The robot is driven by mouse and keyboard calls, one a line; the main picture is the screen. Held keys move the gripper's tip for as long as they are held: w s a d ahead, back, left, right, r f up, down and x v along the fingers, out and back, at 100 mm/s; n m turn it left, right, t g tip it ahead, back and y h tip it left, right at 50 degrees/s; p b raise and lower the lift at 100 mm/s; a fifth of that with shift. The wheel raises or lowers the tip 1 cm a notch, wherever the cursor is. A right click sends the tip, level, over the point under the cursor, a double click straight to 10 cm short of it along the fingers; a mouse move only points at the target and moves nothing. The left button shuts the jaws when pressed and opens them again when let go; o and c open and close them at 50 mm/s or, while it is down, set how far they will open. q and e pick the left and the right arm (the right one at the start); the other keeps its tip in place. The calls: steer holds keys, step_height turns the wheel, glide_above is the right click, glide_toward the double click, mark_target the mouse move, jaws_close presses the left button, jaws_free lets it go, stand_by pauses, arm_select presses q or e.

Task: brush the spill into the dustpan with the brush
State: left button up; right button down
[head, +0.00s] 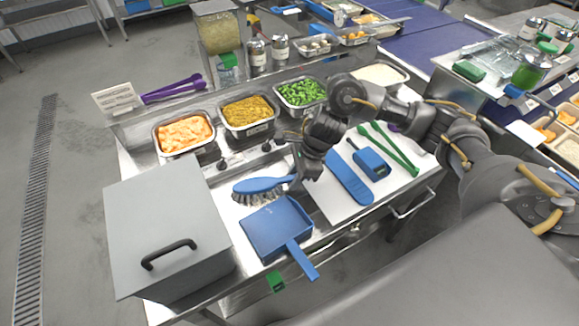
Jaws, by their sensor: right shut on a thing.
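The blue brush (262,185) lies level over the steel counter in the middle of the head view, its dark bristles facing down. My right gripper (302,176) is shut on the right end of its handle. The blue dustpan (273,228) lies just in front of the brush, near the counter's front edge. Its handle (303,262) sticks out past that edge toward me. The brush and its bristles hide much of the counter behind the dustpan. Pale specks show around the bristles, but I cannot make out the spill clearly. My left gripper is not in view.
A grey lidded box (165,215) stands left of the dustpan. Food pans, including one of green pieces (301,93), line the counter behind. Right of my gripper are a blue flat tool (348,178), a blue device (371,164) and green tongs (389,150) on a white board.

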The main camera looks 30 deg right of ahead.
steer(key=shift+s+p, duration=0.35)
steer(key=shift+s, duration=0.55)
steer(key=shift+s+r, duration=0.2)
steer(key=shift+s, duration=0.1)
steer(key=shift+w+r+p, duration=0.25)
steer(key=shift+r+p, duration=0.55)
steer(key=shift+r, duration=0.3)
steer(key=shift+w+r+p, duration=0.2)
steer(key=shift+r+p, duration=0.6)
steer(key=shift+r, duration=0.25)
